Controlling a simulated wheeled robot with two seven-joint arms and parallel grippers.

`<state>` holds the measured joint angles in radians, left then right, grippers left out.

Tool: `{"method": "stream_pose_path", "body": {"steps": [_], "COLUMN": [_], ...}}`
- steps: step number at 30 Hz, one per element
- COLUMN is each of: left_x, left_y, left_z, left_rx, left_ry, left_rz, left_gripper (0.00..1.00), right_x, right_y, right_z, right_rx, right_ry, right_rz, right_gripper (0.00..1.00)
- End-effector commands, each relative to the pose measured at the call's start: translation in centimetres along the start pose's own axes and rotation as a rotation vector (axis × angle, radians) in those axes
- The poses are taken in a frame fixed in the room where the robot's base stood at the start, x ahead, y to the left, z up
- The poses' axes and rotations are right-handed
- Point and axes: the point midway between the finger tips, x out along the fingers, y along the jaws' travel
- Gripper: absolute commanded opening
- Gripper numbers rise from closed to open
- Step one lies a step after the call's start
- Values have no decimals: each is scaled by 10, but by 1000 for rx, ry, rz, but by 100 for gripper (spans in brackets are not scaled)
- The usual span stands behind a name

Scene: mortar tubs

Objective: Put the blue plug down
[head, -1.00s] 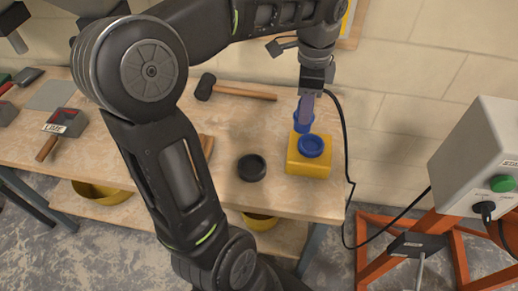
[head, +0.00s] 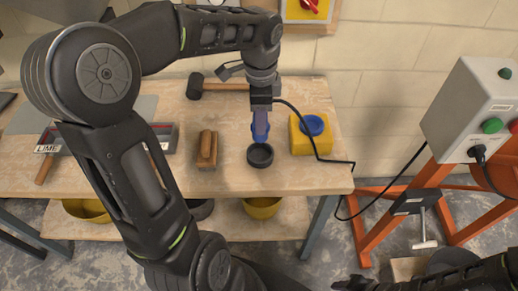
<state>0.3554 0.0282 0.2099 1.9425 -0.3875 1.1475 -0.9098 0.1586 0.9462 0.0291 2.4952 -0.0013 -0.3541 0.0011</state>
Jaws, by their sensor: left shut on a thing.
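My left gripper (head: 261,104) points down over the workbench and is shut on the blue plug (head: 260,128). The plug hangs upright, and its lower end is over or at the round black cup (head: 260,155) on the bench. I cannot tell whether they touch. A black cable (head: 303,128) runs from the plug to the right, past the bench edge. The yellow box (head: 301,145) with a round blue socket (head: 312,124) on top stands right of the plug, apart from it. Part of my right arm shows at the lower right; its gripper is out of the picture.
A brown wooden-backed block (head: 207,147) lies left of the cup. A mallet (head: 195,87) lies behind, near the wall. A grey control box (head: 480,105) on an orange frame (head: 372,245) stands off the bench's right end. Bare bench lies in front of the cup.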

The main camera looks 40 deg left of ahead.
Motion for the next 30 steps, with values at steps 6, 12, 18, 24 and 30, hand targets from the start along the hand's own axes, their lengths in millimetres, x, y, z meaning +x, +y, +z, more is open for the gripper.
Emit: {"method": "stream_pose_path", "body": {"steps": [6, 12, 18, 24, 30], "left_x": [39, 52, 52, 72, 89], "left_y": [1, 0, 0, 1, 1], "left_z": [1, 0, 0, 1, 0], "left_rx": [1, 0, 0, 1, 0], "left_ry": [-2, -1, -1, -2, -1], "left_rz": [5, 0, 0, 5, 2], "left_gripper": [0, 0, 0, 0, 0], "right_x": [-3, -3, -3, -4, -5], "right_y": [-1, -1, -1, -2, -2], "right_z": [0, 0, 0, 0, 0], "right_rx": [0, 0, 0, 0, 0], "right_ry": [0, -1, -1, -1, -1], "right_rz": [0, 0, 0, 0, 1], "right_gripper": [36, 36, 36, 36, 36]}}
